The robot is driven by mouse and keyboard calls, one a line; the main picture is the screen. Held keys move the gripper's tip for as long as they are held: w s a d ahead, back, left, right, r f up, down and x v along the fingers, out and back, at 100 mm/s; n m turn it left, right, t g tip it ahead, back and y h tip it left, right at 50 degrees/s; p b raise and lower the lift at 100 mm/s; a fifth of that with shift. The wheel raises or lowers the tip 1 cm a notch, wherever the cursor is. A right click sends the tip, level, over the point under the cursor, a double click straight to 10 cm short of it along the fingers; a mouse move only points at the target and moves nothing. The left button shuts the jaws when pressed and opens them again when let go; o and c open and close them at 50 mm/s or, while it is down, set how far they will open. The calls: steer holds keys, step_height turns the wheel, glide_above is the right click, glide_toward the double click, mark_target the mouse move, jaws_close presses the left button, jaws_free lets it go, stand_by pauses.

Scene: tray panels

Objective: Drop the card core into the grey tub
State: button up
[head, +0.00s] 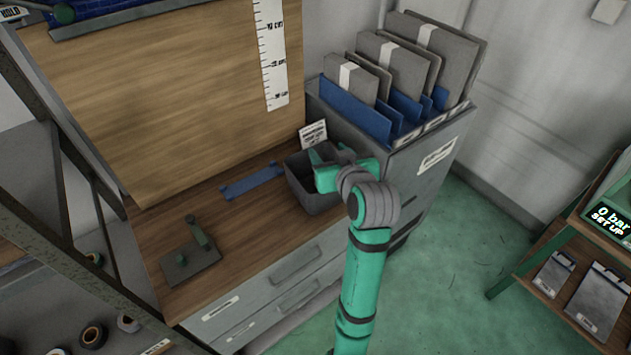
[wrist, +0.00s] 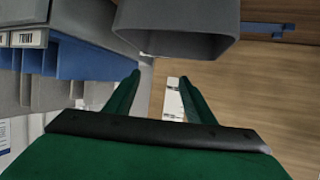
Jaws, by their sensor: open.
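The grey tub (head: 318,203) stands on the wooden bench top near its right end, beside the grey file cabinet. My gripper (head: 322,160) is at the tub's back right rim in the head view, partly covering the opening. In the wrist view the tub (wrist: 175,14) shows at the top, beyond the fingertips. My gripper (wrist: 160,78) is open there, with nothing between its two green fingers. I cannot see the card core in either view. The inside of the tub is mostly hidden.
The cabinet (head: 428,172) with grey folders and blue dividers rises close on the right. A small sign (head: 313,135) stands behind the tub. A blue strip (head: 252,182) and a grey plate with a green lever (head: 190,258) lie to the left. Bare bench lies between them.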

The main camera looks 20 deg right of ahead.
steer(key=v, duration=0.9)
steer(key=shift+s+r, duration=0.15)
steer(key=shift+s, duration=0.15)
steer(key=shift+a, duration=0.1)
step_height(320, 180, up, 9)
stand_by(0.8)
stand_by(0.4)
